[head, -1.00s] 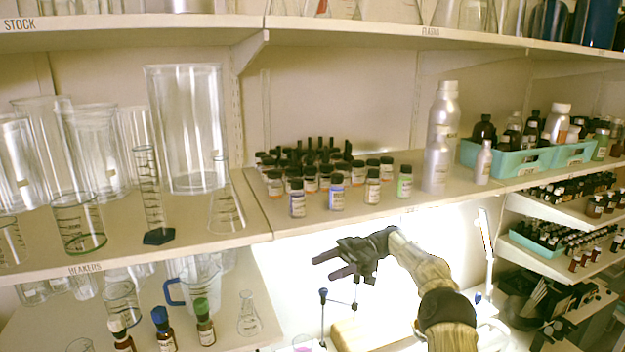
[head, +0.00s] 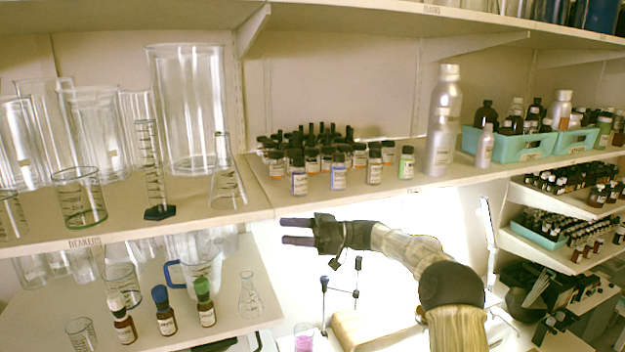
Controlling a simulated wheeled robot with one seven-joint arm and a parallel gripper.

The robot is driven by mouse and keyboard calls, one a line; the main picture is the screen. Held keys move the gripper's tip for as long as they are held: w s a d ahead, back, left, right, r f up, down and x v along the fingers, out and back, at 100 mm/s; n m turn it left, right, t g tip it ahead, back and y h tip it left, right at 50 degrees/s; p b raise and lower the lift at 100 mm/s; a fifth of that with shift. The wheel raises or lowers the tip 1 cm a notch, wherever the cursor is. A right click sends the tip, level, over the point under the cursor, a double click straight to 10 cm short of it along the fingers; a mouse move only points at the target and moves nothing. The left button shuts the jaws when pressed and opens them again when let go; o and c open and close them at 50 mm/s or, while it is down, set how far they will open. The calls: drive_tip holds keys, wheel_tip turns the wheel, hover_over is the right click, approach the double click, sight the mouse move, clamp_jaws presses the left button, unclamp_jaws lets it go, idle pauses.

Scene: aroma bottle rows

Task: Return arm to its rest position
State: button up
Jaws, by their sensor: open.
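My gripper (head: 285,232) is open and empty, its two dark fingers pointing left. It is just below the front edge of the middle shelf (head: 440,188), in front of the bright lit area. My arm reaches up to it from the lower right. On the shelf above it stand rows of small black-capped bottles (head: 338,175). A few stand in front, with blue, pale and green labels (head: 406,165). The gripper is apart from all of them.
Glass beakers (head: 185,110) crowd the left shelf. Silver bottles (head: 442,125) and a teal bin (head: 510,147) stand right of the rows. Dropper bottles (head: 165,318) stand on the lower left shelf. Below the gripper are a thin stand (head: 323,300) and a wooden block (head: 375,325).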

drive_tip(key=w+a+f+m+t+h+b, duration=0.1)
drive_tip(key=w+f+m+t+h+b, duration=0.45)
drive_tip(key=m+t, duration=0.65)
drive_tip(key=s+d+f+m+t+h+b, duration=0.2)
drive_tip(key=s+d+f+h+b, duration=0.1)
drive_tip(key=s+d+f+h, duration=0.25)
drive_tip(key=s+d+f+m+t+h+b, duration=0.1)
drive_tip(key=s+d+f+m+h+b, duration=0.2)
drive_tip(key=d+f, duration=0.45)
drive_tip(key=s+d+f+m+g+h+b, duration=0.1)
drive_tip(key=s+d+f+g+h, duration=0.1)
drive_tip(key=s+f, duration=0.4)
drive_tip(key=s+d+f+m+g+h+b, duration=0.1)
drive_tip(key=s+f, duration=0.5)
drive_tip(key=s, duration=0.7)
drive_tip(key=s+d+f+m+g+h+b, duration=0.2)
drive_tip(key=s+f+g, duration=0.4)
drive_tip(key=s, duration=0.3)
drive_tip(key=d+f+b, duration=0.1)
drive_tip(key=d, duration=0.1)
drive_tip(key=shift+s+d+h, duration=0.3)
drive_tip(key=shift+s+d, duration=0.1)
